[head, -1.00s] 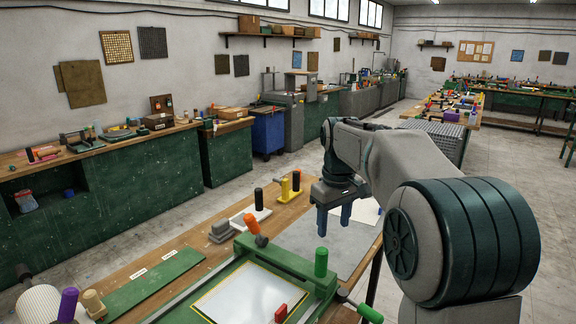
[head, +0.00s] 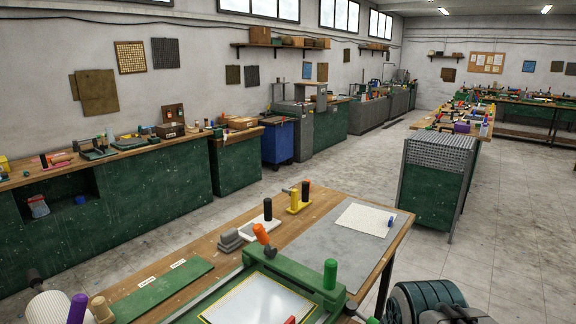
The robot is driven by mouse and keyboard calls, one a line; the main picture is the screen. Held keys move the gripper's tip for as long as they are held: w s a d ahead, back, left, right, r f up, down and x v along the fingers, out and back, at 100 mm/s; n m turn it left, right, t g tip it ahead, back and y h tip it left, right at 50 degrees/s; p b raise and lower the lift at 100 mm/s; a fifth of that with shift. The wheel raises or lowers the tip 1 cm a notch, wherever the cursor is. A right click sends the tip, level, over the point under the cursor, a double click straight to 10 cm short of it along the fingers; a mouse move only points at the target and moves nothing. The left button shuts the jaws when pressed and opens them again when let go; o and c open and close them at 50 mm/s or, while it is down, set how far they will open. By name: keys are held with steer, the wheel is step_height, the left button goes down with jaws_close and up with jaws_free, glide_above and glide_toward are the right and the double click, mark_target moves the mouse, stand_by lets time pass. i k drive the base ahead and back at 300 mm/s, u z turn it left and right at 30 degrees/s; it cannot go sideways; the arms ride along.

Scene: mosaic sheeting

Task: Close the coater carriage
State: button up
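The coater at the bottom centre of the head view has a green frame with a broad green bar (head: 295,282) across its far side. I take this bar to be the carriage, but cannot be sure. A pale, yellow-edged sheet (head: 258,300) lies in front of the bar. The coater's near part is cut off by the picture edge. Only part of my arm shows at bottom right. My gripper is out of view.
Behind the coater, a grey mat (head: 325,245) bears a white sheet (head: 366,220) with a small blue item at its edge. Black-handled and yellow tools stand left of it. A green board (head: 160,289) lies at left. Open floor (head: 500,240) lies to the right.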

mark_target(304, 277)
steer(key=z, duration=0.55)
steer(key=k, duration=0.65)
steer(key=z, duration=0.9)
steer(key=i, duration=0.9)
steer(key=u, duration=0.65)
steer(key=i, duration=0.9)
steer(key=u, duration=0.9)
